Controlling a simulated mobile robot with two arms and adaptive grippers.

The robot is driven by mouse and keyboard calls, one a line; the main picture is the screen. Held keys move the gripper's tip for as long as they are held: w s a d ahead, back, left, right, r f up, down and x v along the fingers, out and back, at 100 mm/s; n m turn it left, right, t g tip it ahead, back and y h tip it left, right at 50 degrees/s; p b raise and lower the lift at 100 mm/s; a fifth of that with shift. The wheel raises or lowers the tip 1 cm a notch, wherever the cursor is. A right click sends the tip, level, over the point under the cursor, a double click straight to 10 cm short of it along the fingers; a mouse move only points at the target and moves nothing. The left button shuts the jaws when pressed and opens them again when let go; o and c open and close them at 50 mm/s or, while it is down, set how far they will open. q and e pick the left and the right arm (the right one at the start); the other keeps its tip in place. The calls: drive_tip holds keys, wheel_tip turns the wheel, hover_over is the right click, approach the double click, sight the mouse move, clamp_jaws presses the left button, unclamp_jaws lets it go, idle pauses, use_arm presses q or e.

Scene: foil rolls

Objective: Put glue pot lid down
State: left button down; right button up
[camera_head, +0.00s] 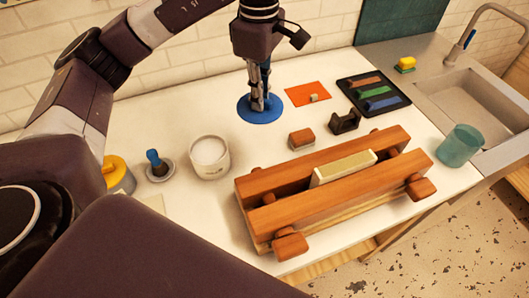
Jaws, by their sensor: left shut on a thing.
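My left gripper (261,104) comes down from the top with its fingers close together over a blue round disc (247,116). It is shut on the glue pot lid, though the lid is small and mostly hidden by the fingers. I cannot tell whether the blue disc is part of the lid or a mat under it. The disc looks flat, at the table top. The white glue pot (209,171) stands upright to the left and nearer, with its round top uncovered. My right gripper is not in view.
A wooden clamp (330,205) with a pale block (344,168) fills the front. An orange card (302,91), dark tray (352,83), teal cup (459,146) and sink (460,85) lie right. A blue-handled brush (156,160) and yellow container (118,176) are left.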

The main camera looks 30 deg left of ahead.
use_arm(q)
wheel_tip(320, 180, down, 6)
drive_tip(key=r, duration=0.1)
drive_tip(key=p, duration=0.3)
hover_over(261, 159)
wheel_tip(261, 159, down, 9)
drive_tip(key=shift+f, duration=0.4)
wheel_tip(261, 159, down, 3)
drive_tip(key=shift+f+p, duration=0.2)
drive_tip(key=shift+p, duration=0.4)
drive_tip(key=shift+f, duration=0.35)
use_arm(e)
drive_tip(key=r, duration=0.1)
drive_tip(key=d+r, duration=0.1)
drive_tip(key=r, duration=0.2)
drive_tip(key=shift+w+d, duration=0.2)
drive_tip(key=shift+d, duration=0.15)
use_arm(q)
drive_tip(key=shift+f, duration=0.15)
drive_tip(key=c, duration=2)
unclamp_jaws()
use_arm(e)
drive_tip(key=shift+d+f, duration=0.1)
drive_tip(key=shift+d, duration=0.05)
